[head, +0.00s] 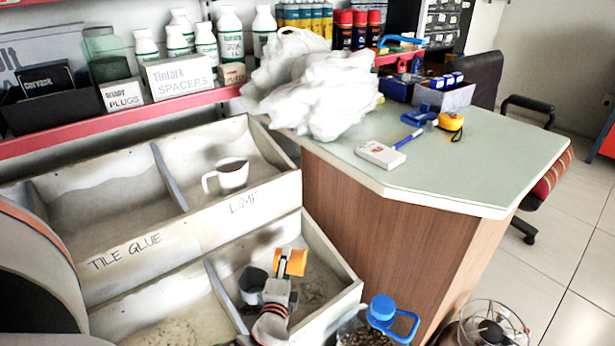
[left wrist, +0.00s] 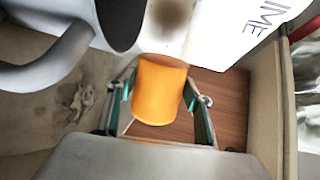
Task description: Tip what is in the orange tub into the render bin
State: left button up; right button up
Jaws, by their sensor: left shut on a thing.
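The orange tub (head: 291,262) is held by my left gripper (head: 288,274) over the front right bin (head: 318,327). In the left wrist view the tub (left wrist: 158,88) sits between the two green-padded fingers (left wrist: 166,100). The tub's opening and contents cannot be made out. The two back bins are lettered TILE GLUE (head: 100,212) and LIME (head: 268,201). No lettering for the render bin is visible, so I cannot tell which front bin it is. My right gripper is not in view.
A white mug (head: 232,174) stands in the lime bin. The counter top holds white bags (head: 318,90).

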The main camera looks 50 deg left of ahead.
aim_at(277, 259)
pick_arm(q)
jog(key=shift+s+a+f+n, duration=0.2)
jog(key=shift+s+a+n, duration=0.1)
jog(key=shift+n, duration=0.2)
jog(key=r+n, duration=0.1)
jog(key=s+a+r+n, duration=0.1)
jog(key=shift+a+r+t+h, duration=0.1)
jog(key=shift+r+t+h, duration=0.2)
jog(key=shift+r+h, duration=0.1)
jog(key=n, duration=0.1)
jog(key=r+n, duration=0.1)
jog(key=n, duration=0.1)
jog(key=n+t+h, duration=0.1)
jog(key=shift+s+a+r, duration=0.1)
jog(key=shift+a+r, duration=0.05)
jog(key=shift+r, duration=0.1)
jog(key=shift+s+a+r+n, duration=0.15)
jog(key=shift+n, duration=0.65)
jog(key=shift+s+a+r+n+t+h, duration=0.1)
jog(key=shift+s+a+r+n+t, duration=0.35)
jog(key=shift+n, duration=0.65)
jog(key=shift+s+a+r+n+t+h, duration=0.15)
jog(key=shift+s+a+r+n, duration=0.2)
jog(key=shift+a+n, duration=0.55)
jog(key=shift+s+a+r+n+t+h, duration=0.1)
jog(key=shift+s+a+r+n+t, duration=0.35)
jog(key=shift+n, duration=0.85)
jog(key=shift+d+f, duration=0.1)
jog(key=shift+f, duration=0.05)
